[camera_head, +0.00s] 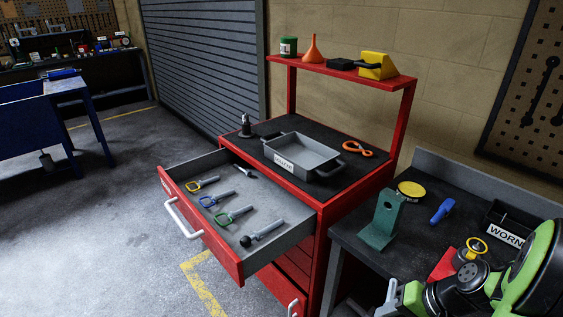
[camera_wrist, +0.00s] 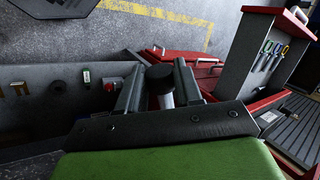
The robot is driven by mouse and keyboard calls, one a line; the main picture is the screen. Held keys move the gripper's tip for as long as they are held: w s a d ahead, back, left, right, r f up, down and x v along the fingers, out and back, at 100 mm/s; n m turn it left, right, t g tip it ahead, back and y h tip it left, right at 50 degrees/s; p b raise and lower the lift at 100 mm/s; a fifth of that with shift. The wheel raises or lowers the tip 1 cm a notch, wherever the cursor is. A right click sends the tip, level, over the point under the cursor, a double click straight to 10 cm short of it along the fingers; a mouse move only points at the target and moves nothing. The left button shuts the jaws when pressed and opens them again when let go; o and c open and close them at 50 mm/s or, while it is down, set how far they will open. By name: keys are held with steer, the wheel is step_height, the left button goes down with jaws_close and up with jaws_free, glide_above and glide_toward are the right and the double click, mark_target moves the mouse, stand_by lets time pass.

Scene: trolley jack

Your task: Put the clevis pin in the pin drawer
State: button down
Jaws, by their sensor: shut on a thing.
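My gripper (camera_wrist: 158,88) is shut on a pin with a black round head and a pale shaft, the clevis pin (camera_wrist: 160,80), in the wrist view. In the head view, only part of my gripper (camera_head: 395,302) shows at the bottom edge, low beside the bench, and the held pin cannot be made out there. The pin drawer (camera_head: 225,262) is pulled open from the red cabinet, to the left of my gripper. Several pins with yellow, blue, green and black handles lie in it in a row. The drawer also shows at the right of the wrist view (camera_wrist: 244,52).
A grey labelled tray (camera_head: 300,155) and an orange hook (camera_head: 358,148) lie on the cabinet top, under a red shelf (camera_head: 340,70). The dark bench (camera_head: 380,262) holds a green bracket (camera_head: 383,222), a blue tool (camera_head: 441,212) and a "WORN" bin (camera_head: 508,233).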

steer(key=w+a+f+n+g, duration=0.1)
steer(key=w+a+f+n, duration=0.2)
steer(key=w+a+f, duration=0.2)
steer(key=w+a+f+n+g, duration=0.2)
steer(key=w+a+f, duration=0.3)
steer(key=f, duration=0.5)
steer(key=shift+w+a+f+n+y, duration=0.2)
steer(key=shift+w+n+y, duration=0.2)
steer(key=shift+w, duration=0.15)
steer(key=shift+d, duration=0.1)
